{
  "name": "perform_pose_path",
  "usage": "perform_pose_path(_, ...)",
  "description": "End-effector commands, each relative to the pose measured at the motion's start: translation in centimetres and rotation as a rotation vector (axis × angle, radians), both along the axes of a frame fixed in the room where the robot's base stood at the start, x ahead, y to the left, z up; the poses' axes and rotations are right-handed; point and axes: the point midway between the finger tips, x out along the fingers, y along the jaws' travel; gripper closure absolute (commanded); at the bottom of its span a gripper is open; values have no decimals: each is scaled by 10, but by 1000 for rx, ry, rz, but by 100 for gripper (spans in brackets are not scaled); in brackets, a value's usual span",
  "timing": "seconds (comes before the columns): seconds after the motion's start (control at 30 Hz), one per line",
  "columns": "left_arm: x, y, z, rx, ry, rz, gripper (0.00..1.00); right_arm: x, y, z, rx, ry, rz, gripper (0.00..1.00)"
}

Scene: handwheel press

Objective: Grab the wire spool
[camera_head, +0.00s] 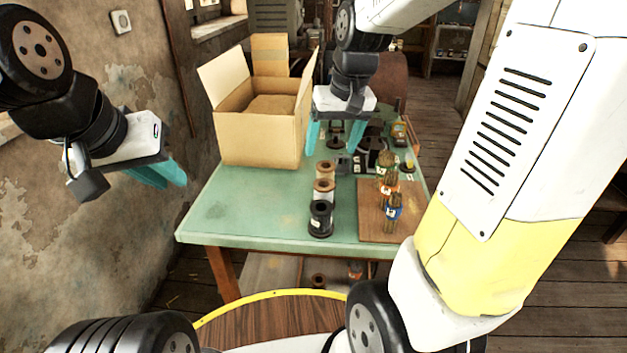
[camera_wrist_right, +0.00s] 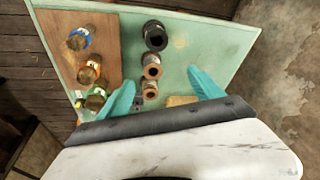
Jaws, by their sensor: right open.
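Three spools stand in a row on the green table: a black one (camera_head: 320,218) at the front, a tan one (camera_head: 323,190) behind it, and a brown one (camera_head: 325,168) farthest back. In the right wrist view the black spool (camera_wrist_right: 154,36), tan spool (camera_wrist_right: 151,65) and brown spool (camera_wrist_right: 149,88) run towards the gripper. My right gripper (camera_head: 331,152) is open and empty, behind the row in the head view. Its teal fingers (camera_wrist_right: 161,77) appear on either side of the nearest spool, apart from it. My left gripper (camera_head: 168,174) hangs left of the table; its finger gap is unclear.
An open cardboard box (camera_head: 260,135) stands at the back left of the table. A brown board (camera_head: 376,228) with several small jars (camera_head: 393,207) lies to the right of the spools. Dark equipment stands behind. The table's front left (camera_head: 235,215) is clear.

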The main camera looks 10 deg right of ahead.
Motion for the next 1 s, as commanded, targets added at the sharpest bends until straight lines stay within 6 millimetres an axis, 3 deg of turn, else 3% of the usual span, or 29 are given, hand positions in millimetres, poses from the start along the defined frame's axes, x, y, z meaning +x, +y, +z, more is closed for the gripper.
perform_pose_path(0.03,0,0,0,0,0,0,80,18,-1,-17,-15,43,5,24)
perform_pose_path(0.2,0,0,0,0,0,0,80,64,-5,-72,-64,149,19,24)
perform_pose_path(0.4,0,0,0,0,0,0,80,95,-9,-123,-106,230,34,24)
perform_pose_path(0.6,0,0,0,0,0,0,80,102,-10,-144,-119,254,40,24)
perform_pose_path(1.0,0,0,0,0,0,0,80,98,-7,-195,-119,257,39,24)
